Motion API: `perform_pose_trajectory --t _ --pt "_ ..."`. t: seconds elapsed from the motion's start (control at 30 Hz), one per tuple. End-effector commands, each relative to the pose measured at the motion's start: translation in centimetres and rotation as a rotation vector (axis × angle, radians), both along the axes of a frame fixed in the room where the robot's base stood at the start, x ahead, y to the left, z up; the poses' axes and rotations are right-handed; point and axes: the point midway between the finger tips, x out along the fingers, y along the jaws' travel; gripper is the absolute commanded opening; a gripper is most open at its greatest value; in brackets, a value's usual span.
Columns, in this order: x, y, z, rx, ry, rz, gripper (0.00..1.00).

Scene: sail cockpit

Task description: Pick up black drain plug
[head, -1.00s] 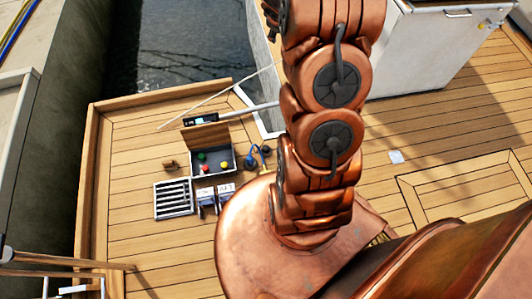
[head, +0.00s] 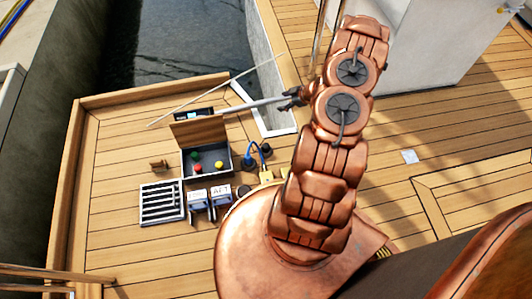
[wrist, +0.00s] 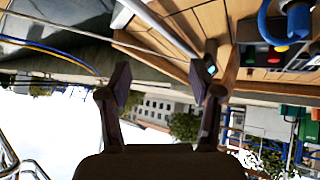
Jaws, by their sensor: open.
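Two small black pieces could be the black drain plug, and I cannot tell which is. One round piece (head: 267,154) is beside the blue looped cord. Another dark piece (head: 243,191) lies below the grey box, near my base. My gripper (wrist: 166,72) is open and empty in the wrist view, with its two fingers wide apart. In the head view a dark shape (head: 290,97) at the end of my arm seems to be the gripper. It is above and right of both black pieces, apart from them.
An open grey box (head: 218,148) holds red, green and yellow pieces. A white grate (head: 161,202) and two labelled switches (head: 210,198) are below it. The blue cord (head: 250,158) ends at a yellow fitting. A pale pole (head: 240,107) crosses above the box. Wooden deck (head: 115,180) at left is clear.

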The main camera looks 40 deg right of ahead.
Motion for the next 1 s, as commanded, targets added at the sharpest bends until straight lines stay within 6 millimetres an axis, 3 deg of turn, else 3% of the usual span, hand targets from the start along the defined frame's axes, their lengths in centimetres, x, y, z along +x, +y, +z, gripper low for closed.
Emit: perform_pose_trajectory --t 0.03,0.1,0.33,0.6,1.0 --pt "-1.2 0.7 -3.1 0.041 -0.011 0.015 0.64" --pt "-2.6 1.9 -5.6 0.093 -0.031 0.044 0.64" --pt "-7.1 6.1 -11.6 0.26 -0.096 0.122 0.64" --pt "-9.4 8.6 -13.8 0.35 -0.134 0.161 0.64" --pt "-7.4 10.7 -15.4 0.357 -0.136 0.165 0.64"
